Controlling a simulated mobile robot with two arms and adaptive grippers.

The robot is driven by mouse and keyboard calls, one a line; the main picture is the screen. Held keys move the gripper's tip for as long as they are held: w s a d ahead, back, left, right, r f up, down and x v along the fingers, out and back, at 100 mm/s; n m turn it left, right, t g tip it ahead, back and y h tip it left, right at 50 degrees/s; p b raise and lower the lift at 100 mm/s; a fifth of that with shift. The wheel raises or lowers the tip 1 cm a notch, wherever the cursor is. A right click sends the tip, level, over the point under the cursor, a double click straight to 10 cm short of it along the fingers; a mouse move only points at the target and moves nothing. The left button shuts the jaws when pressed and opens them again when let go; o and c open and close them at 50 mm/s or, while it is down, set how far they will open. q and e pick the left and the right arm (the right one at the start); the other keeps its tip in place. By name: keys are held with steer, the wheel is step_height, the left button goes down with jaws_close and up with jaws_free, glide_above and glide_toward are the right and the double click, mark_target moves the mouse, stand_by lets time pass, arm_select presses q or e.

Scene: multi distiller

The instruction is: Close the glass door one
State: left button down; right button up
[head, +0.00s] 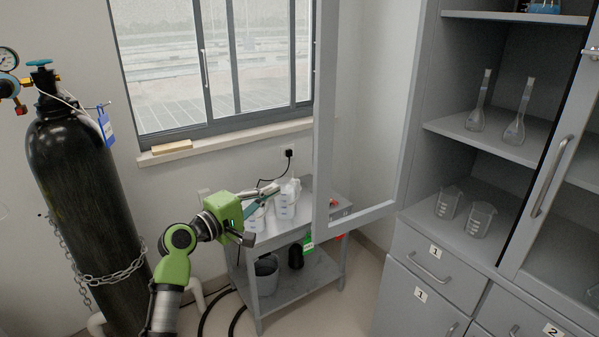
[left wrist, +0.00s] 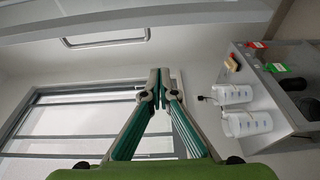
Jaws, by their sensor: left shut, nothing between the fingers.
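Glass door one (head: 324,130) is the grey-framed door on the left side of the cabinet. It stands swung wide open, jutting out in front of the cabinet's left part. My left gripper (head: 276,187) is shut and empty, to the left of the door's lower frame edge and apart from it in the head view. In the left wrist view the closed fingertips (left wrist: 160,86) point toward the wall and window. A grey handle (left wrist: 104,39) and frame bar, apparently the door's, cross the top of that view. My right gripper is not in view.
A black gas cylinder (head: 83,185) is at the left. The open cabinet shelf (head: 485,141) holds flasks, with beakers (head: 449,203) below. The second glass door (head: 560,150) is at the right.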

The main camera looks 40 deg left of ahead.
arm_select(q)
steer(key=w+d+p, duration=0.1)
steer(key=w+p, duration=0.1)
steer(key=w, duration=0.8)
steer(key=s+d, duration=0.1)
steer(key=d, duration=0.1)
steer(key=s+d+p, duration=0.1)
steer(key=shift+s+d, duration=0.1)
steer(key=shift+d, duration=0.3)
steer(key=shift+p, duration=0.3)
